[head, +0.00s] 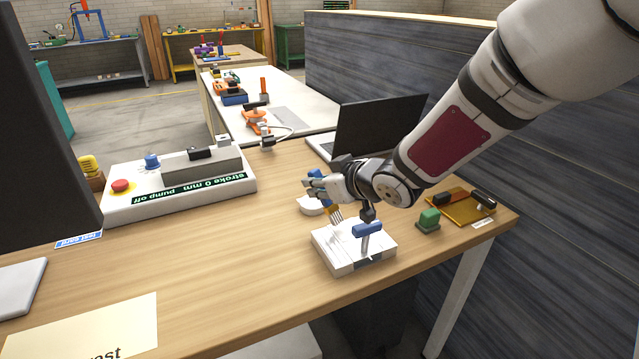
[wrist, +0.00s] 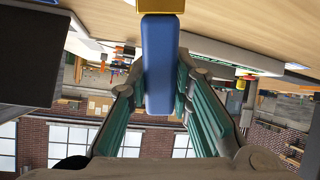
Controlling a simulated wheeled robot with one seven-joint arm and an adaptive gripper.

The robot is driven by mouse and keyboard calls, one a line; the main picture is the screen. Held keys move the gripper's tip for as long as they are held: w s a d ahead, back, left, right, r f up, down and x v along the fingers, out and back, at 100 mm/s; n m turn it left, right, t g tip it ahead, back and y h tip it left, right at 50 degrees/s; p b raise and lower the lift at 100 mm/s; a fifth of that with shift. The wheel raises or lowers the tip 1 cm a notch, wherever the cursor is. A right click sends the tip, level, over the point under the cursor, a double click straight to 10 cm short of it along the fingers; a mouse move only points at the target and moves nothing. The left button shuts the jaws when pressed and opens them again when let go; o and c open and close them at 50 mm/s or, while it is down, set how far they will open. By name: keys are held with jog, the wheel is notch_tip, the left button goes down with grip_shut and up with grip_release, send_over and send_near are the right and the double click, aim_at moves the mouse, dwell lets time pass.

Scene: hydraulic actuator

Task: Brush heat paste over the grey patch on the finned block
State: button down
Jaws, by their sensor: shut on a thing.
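My gripper (head: 318,186) is shut on a brush. The brush's blue handle (wrist: 158,65) stands between the fingers in the wrist view, with its yellow collar (wrist: 160,6) at the top edge. In the head view the yellow collar (head: 331,205) and pale bristles point down, over or just behind the far left edge of a white block (head: 335,257). I cannot tell whether the bristles touch it. A blue-handled part on a metal post (head: 367,230) stands at this block. Fins and a grey patch are not clearly visible. A small white dish (head: 309,206) lies behind the brush.
A green piece (head: 429,219) and an amber board (head: 462,203) are to the right. An open laptop (head: 375,127) stands behind my gripper. A white pump unit (head: 180,185) with a red button is at left. The table's front middle is clear.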

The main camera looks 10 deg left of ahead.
jog(key=shift+f+b, duration=0.35)
jog(key=shift+f, duration=0.2)
dwell(0.9)
jog(key=shift+s+a, duration=0.3)
jog(key=shift+a, duration=0.15)
jog(key=shift+w+d+r+p, duration=0.2)
jog(key=shift+w+d+p, duration=0.3)
jog(key=shift+d, duration=0.2)
jog(key=shift+w+d, duration=0.15)
jog(key=shift+d, duration=0.1)
jog(key=shift+s+a+f+b, duration=0.15)
jog(key=shift+s+a+b, duration=0.5)
jog(key=shift+a, duration=0.35)
jog(key=shift+w+d+p, duration=0.65)
jog(key=shift+d+p, duration=0.25)
jog(key=shift+d, duration=0.05)
jog(key=shift+s+a+f+b, duration=0.1)
jog(key=shift+s+a+b, duration=0.65)
jog(key=shift+a, duration=0.2)
jog(key=shift+w+d+p, duration=0.4)
jog(key=shift+d+p, duration=0.1)
